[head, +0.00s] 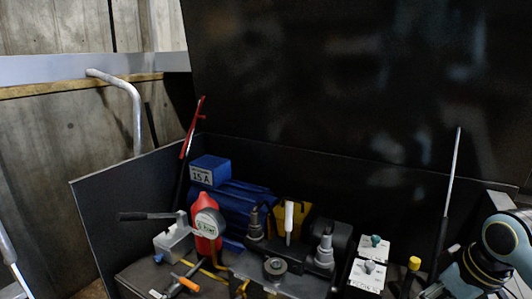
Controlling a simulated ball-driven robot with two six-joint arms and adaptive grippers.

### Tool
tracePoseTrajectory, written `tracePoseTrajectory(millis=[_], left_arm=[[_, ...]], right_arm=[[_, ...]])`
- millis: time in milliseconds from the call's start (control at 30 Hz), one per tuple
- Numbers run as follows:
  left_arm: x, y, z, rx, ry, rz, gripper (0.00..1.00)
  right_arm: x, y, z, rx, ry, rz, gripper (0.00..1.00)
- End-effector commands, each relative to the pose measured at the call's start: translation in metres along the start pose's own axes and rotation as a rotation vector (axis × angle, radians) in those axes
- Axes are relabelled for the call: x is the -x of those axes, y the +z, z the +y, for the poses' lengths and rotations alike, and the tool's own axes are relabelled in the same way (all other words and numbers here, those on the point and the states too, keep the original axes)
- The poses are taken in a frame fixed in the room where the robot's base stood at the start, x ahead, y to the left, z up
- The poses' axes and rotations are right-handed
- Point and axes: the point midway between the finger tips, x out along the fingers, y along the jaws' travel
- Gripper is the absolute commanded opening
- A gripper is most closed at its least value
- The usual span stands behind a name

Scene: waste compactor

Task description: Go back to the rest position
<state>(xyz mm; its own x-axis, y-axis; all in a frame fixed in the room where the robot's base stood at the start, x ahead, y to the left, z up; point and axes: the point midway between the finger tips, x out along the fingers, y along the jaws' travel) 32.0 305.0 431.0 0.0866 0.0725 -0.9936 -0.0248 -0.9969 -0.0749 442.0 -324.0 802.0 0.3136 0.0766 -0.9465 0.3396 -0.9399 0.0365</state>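My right arm (507,243) comes in at the lower right edge in the head view. Its wrist points down and left, beside the right end of the machine. The gripper end (436,290) is dark, small and cut by the lower edge, so its fingers cannot be made out. It is right of the yellow-topped knob (414,264). I cannot tell whether it touches anything. My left gripper is not in view.
The compactor unit has a blue motor (236,204), a red bottle (206,232), a black-handled lever (148,216) and two switch boxes (371,262). Thin rods (451,185) (192,130) rise at both sides. Black panels (350,75) stand behind; a bent pipe (135,105) is at left.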

Motion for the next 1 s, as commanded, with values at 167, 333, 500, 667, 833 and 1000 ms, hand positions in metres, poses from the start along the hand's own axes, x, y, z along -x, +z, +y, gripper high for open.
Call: tracePoseTrajectory(millis=[167,333,500,667,833,1000], left_arm=[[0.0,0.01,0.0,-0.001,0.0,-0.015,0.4],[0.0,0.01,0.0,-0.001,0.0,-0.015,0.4],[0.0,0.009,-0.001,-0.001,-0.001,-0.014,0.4],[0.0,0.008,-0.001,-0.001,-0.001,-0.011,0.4],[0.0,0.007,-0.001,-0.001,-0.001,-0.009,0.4],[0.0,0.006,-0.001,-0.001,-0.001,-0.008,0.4]], right_arm=[[0.012,0.044,-0.043,-0.03,0.022,-0.022,0.48],[0.034,0.082,-0.075,-0.08,0.052,-0.036,0.48],[0.059,0.111,-0.097,-0.134,0.083,-0.044,0.48],[0.083,0.134,-0.111,-0.186,0.11,-0.048,0.48],[0.109,0.155,-0.121,-0.242,0.14,-0.054,0.48],[0.078,0.161,-0.117,-0.252,0.143,-0.07,0.48]])
